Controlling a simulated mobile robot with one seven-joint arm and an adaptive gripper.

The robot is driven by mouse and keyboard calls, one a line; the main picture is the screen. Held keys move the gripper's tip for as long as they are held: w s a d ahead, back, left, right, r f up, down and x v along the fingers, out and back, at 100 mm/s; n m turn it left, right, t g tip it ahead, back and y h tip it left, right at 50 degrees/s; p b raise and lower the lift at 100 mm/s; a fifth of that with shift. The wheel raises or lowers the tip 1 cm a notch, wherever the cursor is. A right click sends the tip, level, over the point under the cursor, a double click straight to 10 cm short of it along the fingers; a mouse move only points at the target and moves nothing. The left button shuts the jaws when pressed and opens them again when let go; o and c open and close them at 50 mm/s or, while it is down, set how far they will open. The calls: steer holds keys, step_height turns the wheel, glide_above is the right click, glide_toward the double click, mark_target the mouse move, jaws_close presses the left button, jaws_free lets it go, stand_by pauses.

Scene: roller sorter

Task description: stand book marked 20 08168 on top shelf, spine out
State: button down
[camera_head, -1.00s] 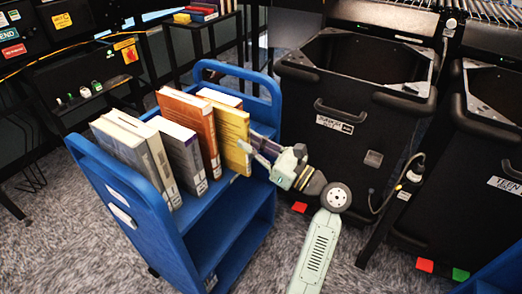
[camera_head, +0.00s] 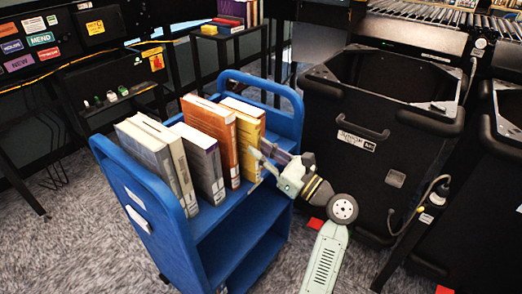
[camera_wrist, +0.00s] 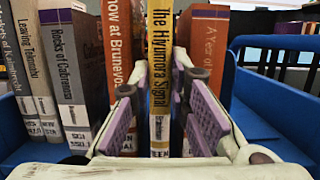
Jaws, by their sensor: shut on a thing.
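The blue book trolley (camera_head: 148,185) has a top shelf (camera_head: 222,208) with several books standing in a row. A yellow book, "The Hiyamora Signal" (camera_head: 249,148), stands upright near the row's right end. In the wrist view its yellow spine (camera_wrist: 160,60) faces me, between the purple pads of my gripper (camera_wrist: 160,105). My gripper (camera_head: 268,165) is shut on this book. A label is on the spine's lower part, but its number is too small to read, so I cannot tell which book is 20 08168.
An orange book (camera_wrist: 118,60) stands left of the yellow one, and a brown-orange book (camera_wrist: 208,45) right of it. Grey books (camera_head: 150,160) fill the left end. Bare blue shelf (camera_wrist: 255,120) shows at right. A black bin (camera_head: 345,165) stands close to the trolley's right.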

steer(key=shift+f, duration=0.45)
steer(key=c, duration=1.4)
jaws_free()
steer(key=shift+c, duration=0.2)
steer(key=v, duration=1.2)
